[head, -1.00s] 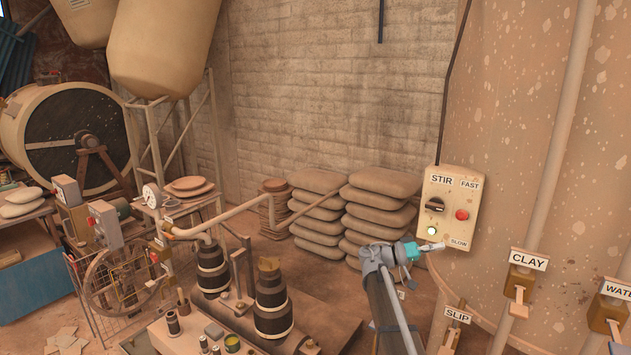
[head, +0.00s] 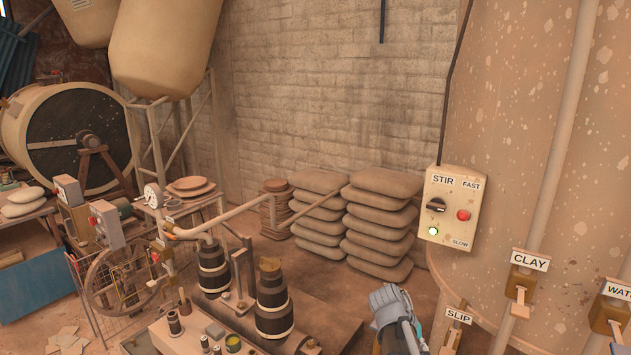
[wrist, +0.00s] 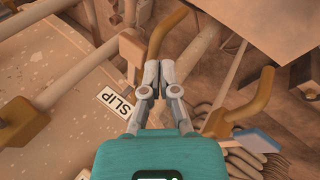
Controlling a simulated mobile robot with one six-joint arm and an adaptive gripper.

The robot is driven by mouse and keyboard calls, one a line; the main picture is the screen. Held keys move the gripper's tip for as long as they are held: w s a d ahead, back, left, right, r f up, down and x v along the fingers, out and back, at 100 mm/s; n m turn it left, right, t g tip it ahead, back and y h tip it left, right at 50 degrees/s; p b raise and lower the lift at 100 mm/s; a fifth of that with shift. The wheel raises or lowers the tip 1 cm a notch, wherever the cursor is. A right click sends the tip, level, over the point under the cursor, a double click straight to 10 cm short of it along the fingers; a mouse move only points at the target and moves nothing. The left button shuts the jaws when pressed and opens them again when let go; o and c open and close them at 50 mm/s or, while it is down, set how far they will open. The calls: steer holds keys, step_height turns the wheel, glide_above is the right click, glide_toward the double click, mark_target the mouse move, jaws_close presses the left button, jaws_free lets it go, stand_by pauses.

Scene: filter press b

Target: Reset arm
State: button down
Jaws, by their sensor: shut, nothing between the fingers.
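My gripper shows in the wrist view (wrist: 158,75), with its two grey fingers together and nothing between them. Beyond the fingertips there is a brown lever handle (wrist: 168,28), and I cannot tell the gap to it. The SLIP label (wrist: 115,102) lies just left of the fingers. In the head view my arm's grey joint stands at the lower middle right, left of the SLIP label (head: 459,316); the gripper fingers are not visible there. The STIR control box (head: 452,207) is on the big tank, with a dark knob, a red button and a lit green lamp.
The large tank (head: 550,130) fills the right side, with the CLAY valve (head: 520,285) and the WATER valve (head: 610,310) on it. Stacked sacks (head: 380,220) stand by the back wall. The pump bench (head: 170,340) is at the lower left.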

steer(key=s+a+f+n+y, duration=0.2)
steer(key=s+a+f+y, duration=0.1)
steer(key=s+a+y, duration=0.4)
steer(key=a, duration=0.3)
steer(key=shift+s+a+f+n, duration=0.15)
steer(key=shift+s+n, duration=0.15)
stand_by(1.4)
